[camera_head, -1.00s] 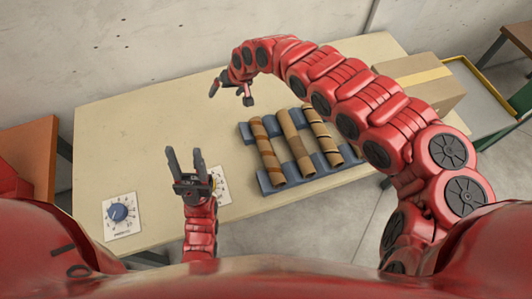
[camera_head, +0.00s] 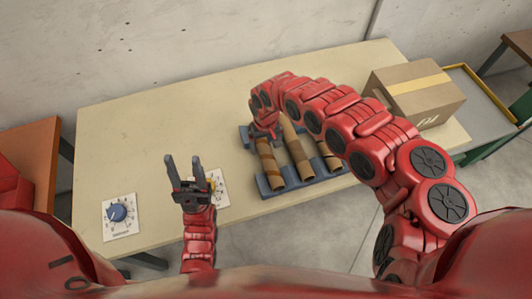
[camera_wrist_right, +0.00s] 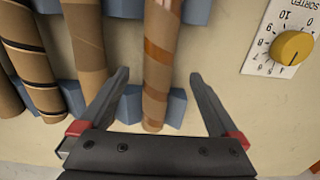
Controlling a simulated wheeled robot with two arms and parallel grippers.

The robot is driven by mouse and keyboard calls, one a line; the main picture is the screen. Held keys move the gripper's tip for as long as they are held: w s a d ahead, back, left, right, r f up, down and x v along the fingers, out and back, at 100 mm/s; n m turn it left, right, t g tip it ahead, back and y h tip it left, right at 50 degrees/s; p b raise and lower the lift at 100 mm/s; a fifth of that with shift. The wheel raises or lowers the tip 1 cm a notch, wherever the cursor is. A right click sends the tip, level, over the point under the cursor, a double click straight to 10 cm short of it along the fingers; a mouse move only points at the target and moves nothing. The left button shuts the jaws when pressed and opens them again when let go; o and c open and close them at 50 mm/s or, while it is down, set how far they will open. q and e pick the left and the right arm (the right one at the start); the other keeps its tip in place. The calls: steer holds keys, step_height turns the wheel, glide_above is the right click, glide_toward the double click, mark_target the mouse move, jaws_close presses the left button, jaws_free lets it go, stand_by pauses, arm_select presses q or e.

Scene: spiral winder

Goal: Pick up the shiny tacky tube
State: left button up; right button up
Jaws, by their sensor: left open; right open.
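A cardboard tube with glossy brown bands (camera_head: 270,165), which looks like the shiny tacky tube, lies leftmost in a blue-grey rack (camera_head: 264,186). In the right wrist view this banded tube (camera_wrist_right: 157,60) runs between the fingers of my right gripper (camera_wrist_right: 158,78). These fingers are open, one on each side of the tube, with gaps showing. In the head view my right gripper (camera_head: 263,131) is over the tube's far end and partly hidden by its wrist. My left gripper (camera_head: 184,167) is open and empty, pointing up near the table's front edge.
Other tubes lie in the rack: a plain one (camera_head: 296,150) and a dark-striped one (camera_head: 327,155), partly behind my right arm. Dial panels (camera_head: 119,217) and (camera_wrist_right: 283,40) with blue and yellow knobs are at the front. A cardboard box (camera_head: 415,90) stands at the right. The table's left is clear.

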mark_target(266, 151)
steer(key=shift+w+a+f+p, duration=0.15)
steer(key=shift+f+p, duration=0.15)
steer(key=shift+f, duration=0.95)
steer(key=shift+w+d+f+p, duration=0.1)
steer(key=shift+f+p, duration=0.15)
steer(key=shift+f, duration=1.55)
steer(key=c, duration=1.5)
steer(key=shift+w+r, duration=0.1)
steer(key=shift+r, duration=0.1)
